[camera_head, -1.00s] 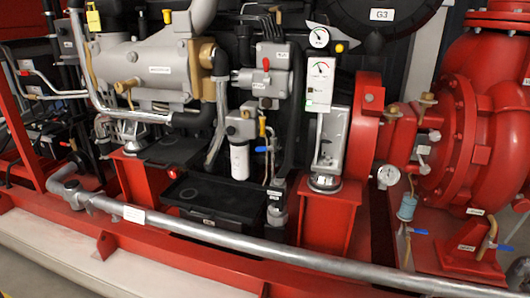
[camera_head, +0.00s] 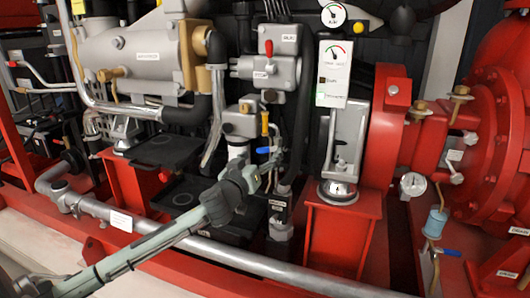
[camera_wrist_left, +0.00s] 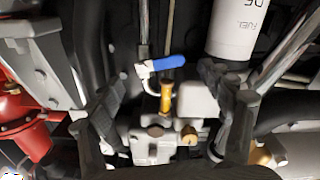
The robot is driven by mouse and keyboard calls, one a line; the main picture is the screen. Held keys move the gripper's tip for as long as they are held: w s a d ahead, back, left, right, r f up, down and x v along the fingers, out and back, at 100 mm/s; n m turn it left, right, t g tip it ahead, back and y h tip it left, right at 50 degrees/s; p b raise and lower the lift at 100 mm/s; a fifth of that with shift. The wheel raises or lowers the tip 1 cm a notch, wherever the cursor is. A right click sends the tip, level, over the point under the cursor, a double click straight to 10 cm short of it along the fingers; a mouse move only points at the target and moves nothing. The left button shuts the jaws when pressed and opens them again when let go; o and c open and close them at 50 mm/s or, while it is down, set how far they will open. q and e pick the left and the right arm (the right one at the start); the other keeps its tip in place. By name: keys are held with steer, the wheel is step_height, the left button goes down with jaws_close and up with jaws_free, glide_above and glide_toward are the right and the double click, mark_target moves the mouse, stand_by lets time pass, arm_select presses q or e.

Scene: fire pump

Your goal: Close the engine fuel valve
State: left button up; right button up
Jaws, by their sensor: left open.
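A small valve with a blue lever (camera_head: 264,150) sits below a yellow-handled piece (camera_head: 264,123), in front of the engine. In the left wrist view the blue lever (camera_wrist_left: 168,62) lies nearly level, on a pale fitting beside the yellow piece (camera_wrist_left: 166,95). My left gripper (camera_head: 266,168) is just below and beside the blue lever in the head view, partly covering the white fuel filter. In the left wrist view my left gripper (camera_wrist_left: 163,100) is open, its dark fingers apart on either side of the yellow piece. Nothing is held. Contact cannot be told. My right gripper is out of view.
The white fuel filter (camera_wrist_left: 238,28) stands close by in the wrist view. A grey pipe (camera_head: 240,262) runs across the front, under my left arm. A red pedestal (camera_head: 340,235) with a gauge panel (camera_head: 333,75) stands to the right. Another blue lever (camera_head: 449,252) is farther right.

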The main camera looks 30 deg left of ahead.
mark_target(264, 150)
arm_select(q)
steer(key=shift+x, duration=1.7)
steer(key=shift+c, duration=0.2)
steer(key=c, duration=1.1)
steer(key=m+p, duration=0.1)
steer(key=m, duration=0.2)
steer(key=shift+r+p, duration=0.25)
steer(key=shift+p, duration=0.15)
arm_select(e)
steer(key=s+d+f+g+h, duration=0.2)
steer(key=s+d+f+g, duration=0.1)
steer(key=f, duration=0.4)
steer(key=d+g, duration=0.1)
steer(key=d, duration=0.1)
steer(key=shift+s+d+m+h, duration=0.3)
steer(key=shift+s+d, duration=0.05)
arm_select(q)
steer(key=o, duration=1.1)
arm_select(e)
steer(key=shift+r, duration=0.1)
arm_select(q)
steer(key=shift+o, duration=0.2)
steer(key=shift+s, duration=0.15)
steer(key=v, duration=1.1)
steer(key=shift+s, duration=0.4)
